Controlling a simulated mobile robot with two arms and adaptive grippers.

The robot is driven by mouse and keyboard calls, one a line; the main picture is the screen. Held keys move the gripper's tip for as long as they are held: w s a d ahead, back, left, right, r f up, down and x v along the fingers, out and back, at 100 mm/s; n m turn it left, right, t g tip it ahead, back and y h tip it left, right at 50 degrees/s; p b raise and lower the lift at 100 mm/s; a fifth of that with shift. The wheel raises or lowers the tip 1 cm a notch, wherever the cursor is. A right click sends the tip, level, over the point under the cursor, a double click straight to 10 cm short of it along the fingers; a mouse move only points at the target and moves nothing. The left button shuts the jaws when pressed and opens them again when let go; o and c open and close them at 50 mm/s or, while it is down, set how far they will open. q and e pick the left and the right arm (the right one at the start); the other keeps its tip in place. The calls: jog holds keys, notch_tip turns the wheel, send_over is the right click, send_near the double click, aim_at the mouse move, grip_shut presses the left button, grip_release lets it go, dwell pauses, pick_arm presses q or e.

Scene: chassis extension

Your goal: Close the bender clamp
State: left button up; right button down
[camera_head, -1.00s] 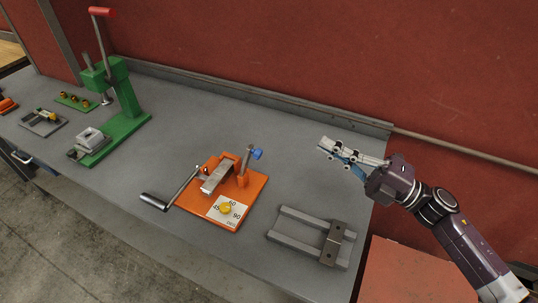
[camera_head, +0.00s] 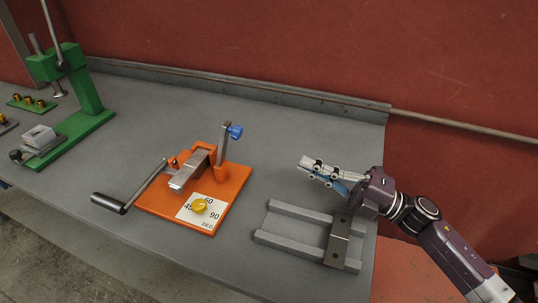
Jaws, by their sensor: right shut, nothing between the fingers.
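The bender is an orange base (camera_head: 228,213) on the grey bench, with a grey metal block (camera_head: 188,170) on top. Its clamp lever (camera_head: 224,143) stands upright at the back, with a blue knob (camera_head: 236,132) on its end. A crank with a black grip (camera_head: 109,203) reaches out to the left. A yellow pointer (camera_head: 199,206) sits on a white angle plate. My right gripper (camera_head: 302,168) is shut and empty, to the right of the clamp lever and apart from it, above the bench. My left gripper is not in view.
A grey metal frame (camera_head: 287,243) with two rails lies on the bench below my right gripper. A green press (camera_head: 85,95) stands at the left. The bench between the bender and the back ledge is clear.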

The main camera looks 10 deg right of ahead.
aim_at(241, 133)
jog(key=p+x, duration=0.4)
jog(key=x, duration=0.9)
jog(key=shift+r, duration=0.15)
jog(key=shift+w+a, duration=0.2)
jog(key=shift+a, duration=0.15)
jog(key=shift+p, duration=0.35)
